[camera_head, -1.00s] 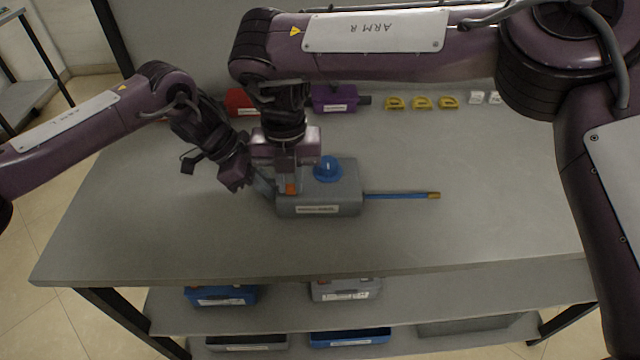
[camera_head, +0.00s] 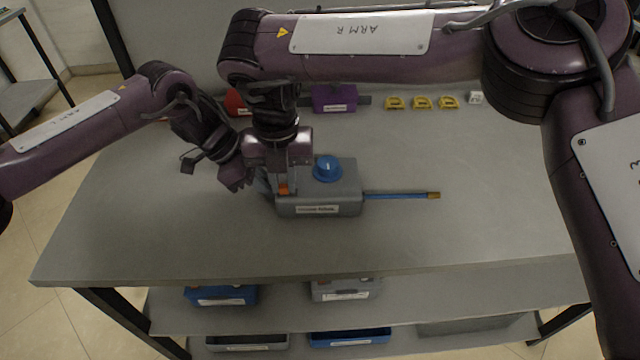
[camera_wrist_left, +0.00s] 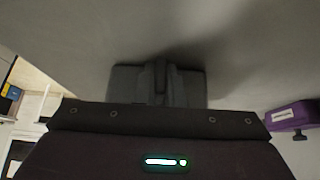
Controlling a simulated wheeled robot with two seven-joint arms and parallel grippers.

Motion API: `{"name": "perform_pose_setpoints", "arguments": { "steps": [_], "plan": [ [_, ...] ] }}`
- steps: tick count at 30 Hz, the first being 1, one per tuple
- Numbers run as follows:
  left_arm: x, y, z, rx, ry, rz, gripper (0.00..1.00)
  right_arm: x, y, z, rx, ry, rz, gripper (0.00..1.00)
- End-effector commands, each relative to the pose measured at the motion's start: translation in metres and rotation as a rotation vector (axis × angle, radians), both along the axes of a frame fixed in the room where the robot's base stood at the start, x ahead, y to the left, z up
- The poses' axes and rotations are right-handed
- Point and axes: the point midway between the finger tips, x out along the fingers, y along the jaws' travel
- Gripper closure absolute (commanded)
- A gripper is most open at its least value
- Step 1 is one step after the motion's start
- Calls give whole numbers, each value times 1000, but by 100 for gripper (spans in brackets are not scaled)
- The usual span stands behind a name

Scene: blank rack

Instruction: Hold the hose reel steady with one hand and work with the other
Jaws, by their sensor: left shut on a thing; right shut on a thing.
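The hose reel (camera_head: 335,198) is a grey box on the workbench, with a blue knob (camera_head: 327,168) on top and a label on its front. A blue hose (camera_head: 395,195) with a brass tip sticks out from its right side. My left gripper (camera_head: 266,186) is shut on the box's left end; its contact is partly hidden. My right gripper (camera_head: 284,182) points down over the left part of the box and is shut on a small orange part (camera_head: 284,191), mostly hidden by the fingers. In the left wrist view, grey shapes show at the fingers (camera_wrist_left: 158,85), and the grip is unclear.
A red box (camera_head: 236,103) and a purple box (camera_head: 335,98) stand at the bench's back, with several yellow pieces (camera_head: 422,103) and a white piece (camera_head: 475,97) to their right. Bins (camera_head: 220,298) sit on shelves below. The bench's front and right are clear.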

Motion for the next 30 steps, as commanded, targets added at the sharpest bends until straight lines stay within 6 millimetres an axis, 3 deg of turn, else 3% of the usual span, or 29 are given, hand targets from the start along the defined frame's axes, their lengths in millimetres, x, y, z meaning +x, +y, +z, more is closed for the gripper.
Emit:
{"name": "perform_pose_setpoints", "arguments": {
  "steps": [2,3,7,17,30],
  "plan": [
    [-1,-1,0,-1,1,-2,100,1,2,0,2,-2,0,95],
    [-1,-1,0,-1,1,-2,100,1,1,0,2,-2,0,80],
    [-1,-1,0,-1,1,-2,100,0,1,0,1,-1,0,65],
    [0,0,0,-1,0,-1,100,1,1,4,1,-2,-1,65],
    [0,0,0,-1,1,-1,100,1,1,39,1,-2,-2,65]
  ]
}}
